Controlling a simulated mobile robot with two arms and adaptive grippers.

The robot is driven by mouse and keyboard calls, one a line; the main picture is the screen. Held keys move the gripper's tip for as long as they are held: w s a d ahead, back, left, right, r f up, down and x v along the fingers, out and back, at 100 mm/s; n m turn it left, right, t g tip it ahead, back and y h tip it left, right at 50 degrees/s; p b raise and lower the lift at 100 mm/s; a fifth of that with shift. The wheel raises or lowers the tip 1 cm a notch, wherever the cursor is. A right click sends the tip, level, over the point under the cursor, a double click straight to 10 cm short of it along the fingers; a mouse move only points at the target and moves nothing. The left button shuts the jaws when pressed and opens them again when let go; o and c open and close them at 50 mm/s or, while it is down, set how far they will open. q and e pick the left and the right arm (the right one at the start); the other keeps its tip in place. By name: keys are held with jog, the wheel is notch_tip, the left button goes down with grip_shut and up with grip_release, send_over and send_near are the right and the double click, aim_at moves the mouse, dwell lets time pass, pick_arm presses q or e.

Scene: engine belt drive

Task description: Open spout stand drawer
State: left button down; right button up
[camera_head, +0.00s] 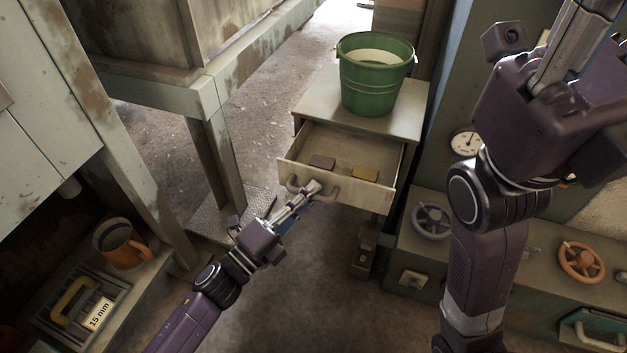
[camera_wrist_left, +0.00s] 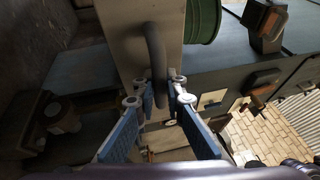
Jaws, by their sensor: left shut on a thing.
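The stand drawer (camera_head: 335,165) is pulled out of the small wooden stand (camera_head: 313,98). My left gripper (camera_head: 312,190) is at the drawer's front and shut on the curved drawer handle (camera_head: 296,186). In the left wrist view the handle (camera_wrist_left: 155,60) runs down between the two blue-padded fingers of that gripper (camera_wrist_left: 160,88). My right arm is raised at the right of the head view, and its fingertips are out of the picture.
A green bucket (camera_head: 375,85) stands on top of the stand. A bench with valve wheels (camera_head: 432,221) is to the right. A wooden post (camera_head: 218,160) is left of the drawer. An orange mug (camera_head: 124,246) sits on a low shelf. Floor in front of the drawer is clear.

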pick_arm(q)
jog(key=shift+s+a, duration=0.2)
jog(key=shift+s, duration=0.35)
jog(key=c, duration=2.2)
grip_release()
jog(key=shift+c, duration=0.2)
jog(key=v, duration=1.2)
